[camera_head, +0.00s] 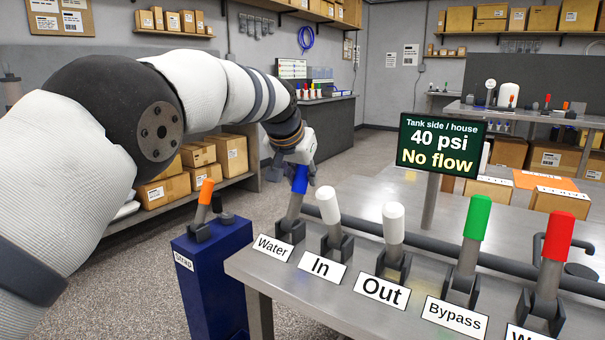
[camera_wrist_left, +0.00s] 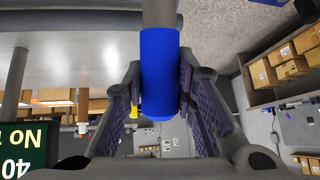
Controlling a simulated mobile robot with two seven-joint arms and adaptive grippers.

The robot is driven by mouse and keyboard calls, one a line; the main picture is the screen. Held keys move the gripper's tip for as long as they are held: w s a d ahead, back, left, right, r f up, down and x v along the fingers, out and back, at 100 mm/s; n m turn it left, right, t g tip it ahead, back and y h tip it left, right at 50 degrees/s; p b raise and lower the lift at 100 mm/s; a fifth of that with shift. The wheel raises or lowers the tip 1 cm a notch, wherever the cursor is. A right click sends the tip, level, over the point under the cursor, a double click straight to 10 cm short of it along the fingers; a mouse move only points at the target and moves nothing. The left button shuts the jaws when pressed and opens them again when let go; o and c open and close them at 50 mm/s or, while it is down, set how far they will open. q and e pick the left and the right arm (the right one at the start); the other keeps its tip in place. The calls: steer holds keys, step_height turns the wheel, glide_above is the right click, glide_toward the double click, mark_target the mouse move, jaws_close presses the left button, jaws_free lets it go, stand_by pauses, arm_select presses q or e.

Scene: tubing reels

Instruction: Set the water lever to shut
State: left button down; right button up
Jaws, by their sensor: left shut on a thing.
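The water lever (camera_head: 299,180) has a blue grip and stands behind the "Water" label (camera_head: 272,248) at the left end of the row on the metal bench. It leans slightly to the right at its top. My left gripper (camera_head: 306,165) is shut on the blue grip from above and behind. In the left wrist view the blue grip (camera_wrist_left: 160,75) lies between the two padded fingers. A sign (camera_head: 439,145) reads "Tank side / house 40 psi No flow". My right gripper is not in view.
White "In" (camera_head: 329,207) and "Out" (camera_head: 393,223) levers, a green bypass lever (camera_head: 478,217) and a red lever (camera_head: 558,237) stand to the right. A blue cabinet with an orange lever (camera_head: 206,192) stands left of the bench (camera_head: 300,290).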

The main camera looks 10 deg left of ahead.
arm_select(q)
steer(key=shift+f, duration=0.25)
steer(key=c, duration=1.3)
jaws_free()
steer(key=shift+r, duration=0.2)
steer(key=v, duration=1.1)
steer(key=shift+s+r, duration=0.25)
steer(key=shift+s, duration=0.05)
